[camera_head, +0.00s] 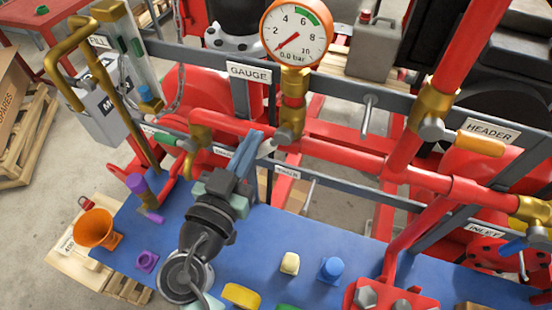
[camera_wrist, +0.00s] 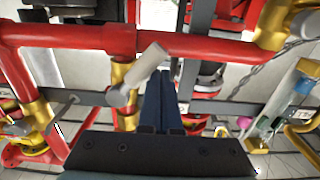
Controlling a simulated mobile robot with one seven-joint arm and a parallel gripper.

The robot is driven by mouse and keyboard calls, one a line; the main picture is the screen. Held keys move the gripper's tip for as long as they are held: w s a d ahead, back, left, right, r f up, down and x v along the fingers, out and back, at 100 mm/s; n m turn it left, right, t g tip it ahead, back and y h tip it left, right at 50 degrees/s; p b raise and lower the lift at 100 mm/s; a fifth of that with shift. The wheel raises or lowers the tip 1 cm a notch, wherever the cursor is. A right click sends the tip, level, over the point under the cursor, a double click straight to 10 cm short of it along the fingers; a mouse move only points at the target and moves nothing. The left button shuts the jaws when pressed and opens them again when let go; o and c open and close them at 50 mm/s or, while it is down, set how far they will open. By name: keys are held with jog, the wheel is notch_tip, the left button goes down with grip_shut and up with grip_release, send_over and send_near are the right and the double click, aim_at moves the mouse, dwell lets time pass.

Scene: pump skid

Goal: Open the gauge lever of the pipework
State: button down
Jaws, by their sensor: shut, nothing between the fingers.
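The gauge lever (camera_head: 268,147) is a short pale grey handle on a round grey hub, on the brass valve (camera_head: 291,117) below the pressure gauge (camera_head: 296,33). It slants down to the left from its hub in the head view. In the wrist view the lever (camera_wrist: 151,62) lies diagonally across the red pipe, just left of my fingertips. My gripper (camera_head: 256,136) is shut and empty, its blue-grey fingers close beside the handle's free end. I cannot tell whether they touch. The gauge dial reads 0.0 bar.
A red horizontal pipe (camera_head: 340,153) and a grey rail carrying the GAUGE label (camera_head: 249,72) run close around the lever. A grey peg (camera_head: 368,115) sticks out to its right. The orange HEADER lever (camera_head: 481,143) is further right. Loose parts stand on the blue bench (camera_head: 205,270) below.

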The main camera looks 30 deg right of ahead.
jog(key=shift+s+d+f+b, duration=0.25)
jog(key=shift+s+f+b, duration=0.05)
jog(key=shift+f+b, duration=0.3)
jog(key=shift+s+d+f+b, duration=0.25)
jog(key=shift+s+f+b, duration=0.05)
jog(key=shift+f+b, duration=0.25)
jog(key=shift+s+f+b, duration=0.1)
jog(key=shift+f+b, duration=0.1)
jog(key=shift+b, duration=0.8)
jog(key=b, duration=0.3)
send_near(261, 157)
jog(key=shift+w+d, duration=0.25)
jog(key=shift+d, duration=0.1)
